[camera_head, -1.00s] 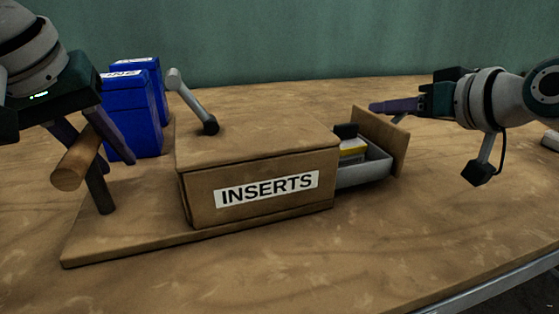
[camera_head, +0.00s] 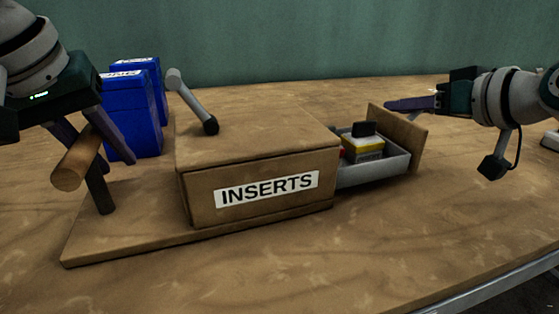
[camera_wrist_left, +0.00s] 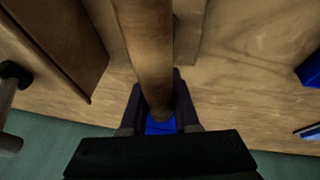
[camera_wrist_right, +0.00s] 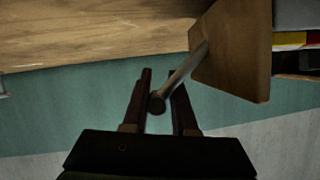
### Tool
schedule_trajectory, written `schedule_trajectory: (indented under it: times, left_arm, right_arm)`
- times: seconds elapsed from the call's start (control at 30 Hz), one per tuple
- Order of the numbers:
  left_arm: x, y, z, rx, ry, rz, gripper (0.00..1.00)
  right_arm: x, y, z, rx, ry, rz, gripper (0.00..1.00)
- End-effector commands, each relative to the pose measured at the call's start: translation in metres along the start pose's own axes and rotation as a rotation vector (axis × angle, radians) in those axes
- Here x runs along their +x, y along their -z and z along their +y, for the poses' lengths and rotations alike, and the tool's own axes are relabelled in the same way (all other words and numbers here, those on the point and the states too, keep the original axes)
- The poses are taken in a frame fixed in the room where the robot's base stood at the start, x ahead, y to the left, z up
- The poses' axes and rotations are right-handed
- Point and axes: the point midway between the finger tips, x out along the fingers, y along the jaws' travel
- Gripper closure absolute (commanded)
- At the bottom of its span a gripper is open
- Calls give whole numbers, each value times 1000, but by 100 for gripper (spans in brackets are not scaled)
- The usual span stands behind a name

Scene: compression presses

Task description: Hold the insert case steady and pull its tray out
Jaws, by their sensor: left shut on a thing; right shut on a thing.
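The insert case (camera_head: 262,178) is a wooden box labelled INSERTS on a wooden base. A round wooden grip bar (camera_head: 74,166) stands on a dark post at the base's left end. My left gripper (camera_head: 106,148) is shut on this bar, which also shows between the fingers in the left wrist view (camera_wrist_left: 148,60). The grey tray (camera_head: 385,170) sticks out of the case's right side, with a wooden end panel (camera_head: 415,140). My right gripper (camera_head: 392,106) is shut on the panel's rod handle (camera_wrist_right: 182,74). The tray's inner end is hidden inside the case.
A yellow and white item with a black top (camera_head: 366,142) sits in the tray, with something red beside it. Blue boxes (camera_head: 130,125) stand behind the case at left.

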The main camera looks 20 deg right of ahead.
Motion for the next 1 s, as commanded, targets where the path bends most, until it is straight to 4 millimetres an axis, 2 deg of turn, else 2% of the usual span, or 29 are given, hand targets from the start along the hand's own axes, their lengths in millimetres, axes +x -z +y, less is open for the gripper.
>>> schedule_trajectory:
  times: [0.03,0.27,0.3,0.6,0.87,1.0]
  left_arm:
    - [2,-1,-3,-2,6,-3,100]
    - [2,-1,-3,-2,7,-3,100]
    - [2,-1,-3,-2,7,-3,100]
    - [2,-1,-2,-2,6,-3,100]
    - [2,-1,-2,-2,5,-4,100]
    - [1,-1,-2,-1,4,-4,100]
  right_arm:
    - [0,-6,4,-3,-5,-15,100]
    - [0,-5,11,-3,-5,-15,100]
    - [0,-5,11,-4,-5,-15,73]
    - [0,-2,10,-1,-2,-8,39]
    - [-1,0,9,0,-1,-4,39]
    - [-9,0,10,0,-2,-3,39]
